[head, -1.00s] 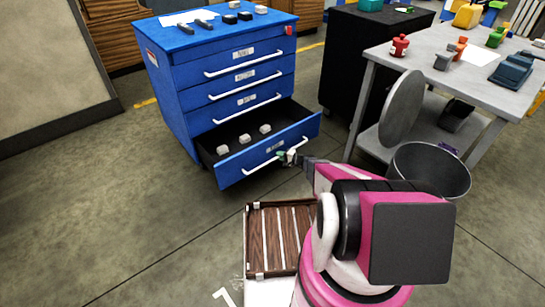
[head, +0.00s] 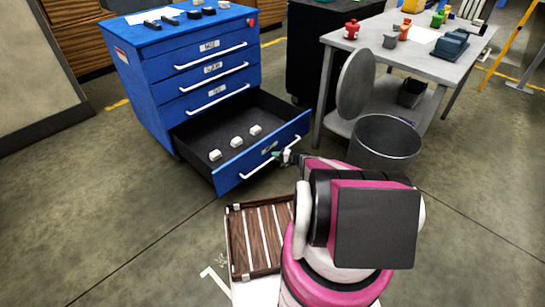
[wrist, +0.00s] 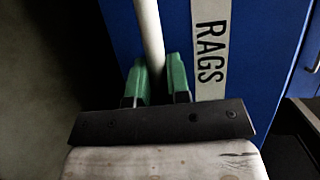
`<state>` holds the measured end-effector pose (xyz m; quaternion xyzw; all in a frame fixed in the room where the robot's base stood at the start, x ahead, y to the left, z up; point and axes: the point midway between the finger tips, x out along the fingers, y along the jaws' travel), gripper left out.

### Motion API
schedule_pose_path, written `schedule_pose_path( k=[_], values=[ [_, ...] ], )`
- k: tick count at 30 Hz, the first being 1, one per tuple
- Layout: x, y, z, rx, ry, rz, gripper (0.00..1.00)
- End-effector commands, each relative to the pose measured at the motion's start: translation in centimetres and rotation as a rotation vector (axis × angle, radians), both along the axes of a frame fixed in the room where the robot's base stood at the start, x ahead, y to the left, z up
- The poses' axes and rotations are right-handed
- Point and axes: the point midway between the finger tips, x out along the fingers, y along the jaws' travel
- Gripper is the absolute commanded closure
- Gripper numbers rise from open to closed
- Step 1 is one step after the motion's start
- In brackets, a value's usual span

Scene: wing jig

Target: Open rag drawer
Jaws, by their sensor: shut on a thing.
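The blue drawer cabinet (head: 160,85) stands at the upper left in the head view. Its bottom drawer (head: 236,174) is pulled well out, with three pale blocks (head: 236,142) on its dark floor. The wrist view shows a RAGS label (wrist: 210,48) on the drawer's blue front. My gripper (head: 284,157) is at the right part of the drawer's white handle. In the wrist view its green fingers (wrist: 160,82) stand on both sides of the white handle bar (wrist: 150,35), shut on it.
A wooden slatted tray (head: 258,240) is in front, left of my arm. Open floor (head: 120,220) lies to the left.

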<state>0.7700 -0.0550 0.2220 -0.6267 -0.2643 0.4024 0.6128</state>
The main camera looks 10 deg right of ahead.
Motion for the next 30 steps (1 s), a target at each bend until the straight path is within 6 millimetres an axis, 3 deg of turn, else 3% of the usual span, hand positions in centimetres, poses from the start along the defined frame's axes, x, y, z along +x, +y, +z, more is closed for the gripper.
schedule_pose_path(
  k=[12,13,15,25,30],
  values=[
    [-0.1,-0.2,0.0,-0.002,0.0,-0.001,1.0],
    [-0.1,-0.2,0.0,-0.002,0.0,-0.001,0.77],
    [-0.1,-0.2,0.0,-0.001,-0.001,-0.001,0.59],
    [-0.3,-0.4,0.0,0.0,0.0,-0.001,0.59],
    [-1.4,-2.1,0.5,0.001,-0.001,-0.002,0.59]
  ],
)
